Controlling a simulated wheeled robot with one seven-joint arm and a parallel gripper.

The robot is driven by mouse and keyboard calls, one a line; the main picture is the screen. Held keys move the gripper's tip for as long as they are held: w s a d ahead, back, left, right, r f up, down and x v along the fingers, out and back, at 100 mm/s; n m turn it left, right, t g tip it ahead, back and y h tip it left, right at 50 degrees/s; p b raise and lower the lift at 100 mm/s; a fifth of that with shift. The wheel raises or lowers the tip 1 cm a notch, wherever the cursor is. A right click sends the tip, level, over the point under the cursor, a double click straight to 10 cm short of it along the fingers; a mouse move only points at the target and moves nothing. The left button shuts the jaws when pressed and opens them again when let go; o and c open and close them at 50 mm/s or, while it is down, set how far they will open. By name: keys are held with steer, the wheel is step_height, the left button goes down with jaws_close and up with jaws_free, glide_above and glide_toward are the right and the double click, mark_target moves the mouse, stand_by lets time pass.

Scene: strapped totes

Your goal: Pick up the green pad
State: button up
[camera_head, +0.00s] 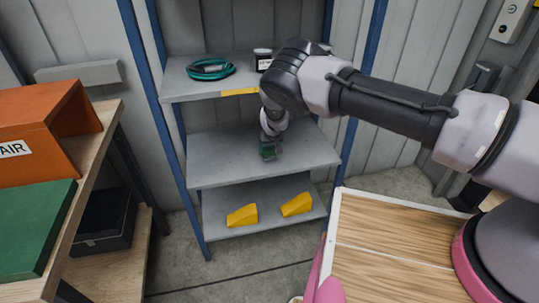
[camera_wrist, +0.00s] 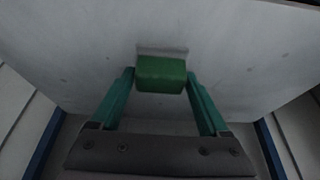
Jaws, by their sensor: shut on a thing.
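The green pad (camera_wrist: 161,75) is a small block between the two teal fingers of my gripper (camera_wrist: 160,83) in the wrist view. The fingers are shut on its left and right sides. In the head view my gripper (camera_head: 268,150) points down over the middle shelf (camera_head: 222,158) of a grey rack. The pad is small there and partly hidden by the gripper. I cannot tell whether it touches the shelf or is slightly above it.
The upper shelf (camera_head: 185,88) holds a coiled teal cable (camera_head: 210,69) and a dark jar (camera_head: 263,60). Two yellow wedges (camera_head: 242,216) lie on the lower shelf. Blue posts (camera_head: 151,75) flank the shelves. A bench with an orange box (camera_head: 45,130) and a flat green panel (camera_head: 35,225) stands left.

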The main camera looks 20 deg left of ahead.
steer(key=s+d, duration=0.3)
steer(key=s, duration=0.2)
steer(key=s+d, duration=0.3)
steer(key=s, duration=0.2)
steer(key=s+d, duration=0.3)
steer(key=s, duration=0.2)
steer(key=shift+s+f, duration=0.15)
steer(key=shift+s, duration=0.15)
jaws_close()
